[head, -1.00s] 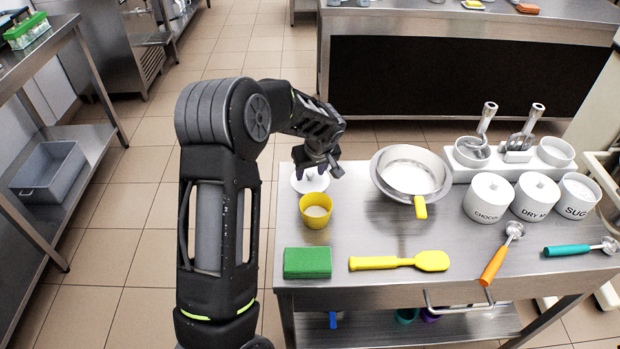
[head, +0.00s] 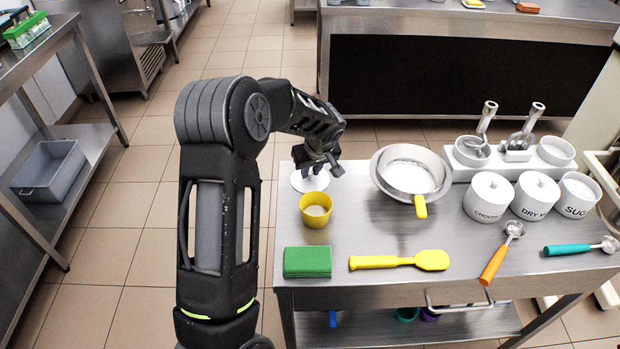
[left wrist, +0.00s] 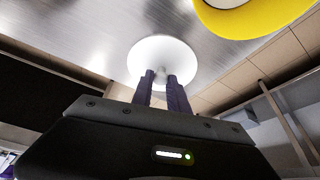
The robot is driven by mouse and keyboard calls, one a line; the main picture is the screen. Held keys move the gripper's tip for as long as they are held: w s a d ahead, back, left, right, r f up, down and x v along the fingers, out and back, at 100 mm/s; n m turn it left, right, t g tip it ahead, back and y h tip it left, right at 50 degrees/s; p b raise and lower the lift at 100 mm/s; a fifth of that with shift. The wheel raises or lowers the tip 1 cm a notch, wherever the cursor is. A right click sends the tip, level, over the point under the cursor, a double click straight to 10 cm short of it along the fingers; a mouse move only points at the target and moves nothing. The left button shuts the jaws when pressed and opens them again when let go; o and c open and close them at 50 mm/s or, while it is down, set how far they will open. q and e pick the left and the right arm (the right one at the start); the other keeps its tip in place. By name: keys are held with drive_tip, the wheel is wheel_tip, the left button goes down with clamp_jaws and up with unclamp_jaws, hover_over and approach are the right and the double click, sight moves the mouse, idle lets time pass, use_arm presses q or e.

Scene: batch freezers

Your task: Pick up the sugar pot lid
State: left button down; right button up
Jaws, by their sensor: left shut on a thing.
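The sugar pot lid (head: 310,180) is a white disc at the table's far left corner, behind the yellow cup. It also shows in the left wrist view (left wrist: 163,52). My left gripper (head: 317,170) is right above the lid, and in the left wrist view its two fingers (left wrist: 160,80) are shut on the knob at the lid's middle. The fingers hide most of the knob. The sugar pot (head: 578,193), marked SUG, stands without a lid at the table's right, with white contents showing. My right gripper is not in view.
A yellow cup (head: 316,210) stands just in front of the lid. A steel pan (head: 410,176) with a yellow handle is to the right. Two lidded white pots (head: 488,197) stand beside the sugar pot. A green sponge (head: 307,262), yellow spatula (head: 400,262) and scoops (head: 502,252) lie in front.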

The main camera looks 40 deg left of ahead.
sight(310, 173)
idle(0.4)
use_arm(q)
wheel_tip(310, 173, up, 10)
drive_tip(key=b, duration=0.1)
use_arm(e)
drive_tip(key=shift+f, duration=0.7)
